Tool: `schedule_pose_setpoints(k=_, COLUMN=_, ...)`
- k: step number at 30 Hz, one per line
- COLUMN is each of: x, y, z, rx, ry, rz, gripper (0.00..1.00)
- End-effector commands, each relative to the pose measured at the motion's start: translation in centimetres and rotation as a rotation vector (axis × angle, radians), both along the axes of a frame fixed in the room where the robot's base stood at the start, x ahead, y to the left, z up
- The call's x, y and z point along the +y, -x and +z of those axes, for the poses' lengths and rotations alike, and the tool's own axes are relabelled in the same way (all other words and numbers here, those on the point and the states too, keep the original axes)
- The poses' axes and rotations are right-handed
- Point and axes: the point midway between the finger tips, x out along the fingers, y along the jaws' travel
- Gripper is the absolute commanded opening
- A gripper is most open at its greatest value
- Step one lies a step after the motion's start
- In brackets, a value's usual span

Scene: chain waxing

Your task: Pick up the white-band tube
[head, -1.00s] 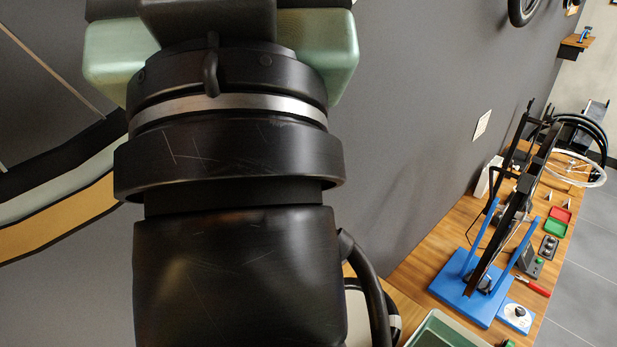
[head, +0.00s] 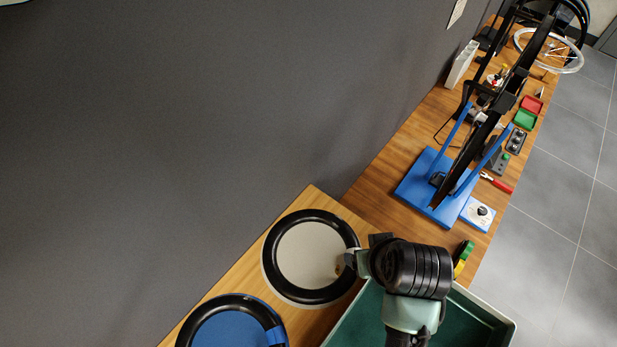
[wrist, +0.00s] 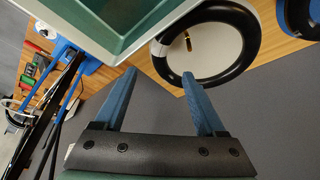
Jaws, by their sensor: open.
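A black ring tube (head: 312,216) lies on a round white plate (head: 305,255) on the wooden bench. The tube also shows in the wrist view (wrist: 253,42), with a small brass valve (wrist: 187,41) inside the ring. A second black tube (head: 236,299) with a blue band (head: 277,335) lies on a blue plate. My gripper (wrist: 158,73) is open and empty, its blue-grey fingers apart. In the head view it is at the right edge of the white plate; its fingertips are unclear there.
A green bin with a pale rim (head: 490,309) stands below and beside my arm, and its rim (wrist: 135,58) is close to one finger. The dark wall (head: 200,130) borders the bench. A blue stand (head: 425,190) holds a wheel farther back.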

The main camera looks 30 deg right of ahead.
Motion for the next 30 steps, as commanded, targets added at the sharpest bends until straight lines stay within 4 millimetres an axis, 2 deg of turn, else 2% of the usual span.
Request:
schedule_pose_setpoints(k=10, x=-0.8, y=-2.2, z=-5.2, rx=-0.002, ry=0.001, rz=0.002, gripper=0.72)
schedule_pose_setpoints(k=20, x=-1.3, y=-3.1, z=-6.8, rx=-0.003, ry=0.003, rz=0.003, gripper=0.72)
schedule_pose_setpoints(k=30, x=-2.3, y=-4.9, z=-10.0, rx=-0.003, ry=0.003, rz=0.001, gripper=0.72)
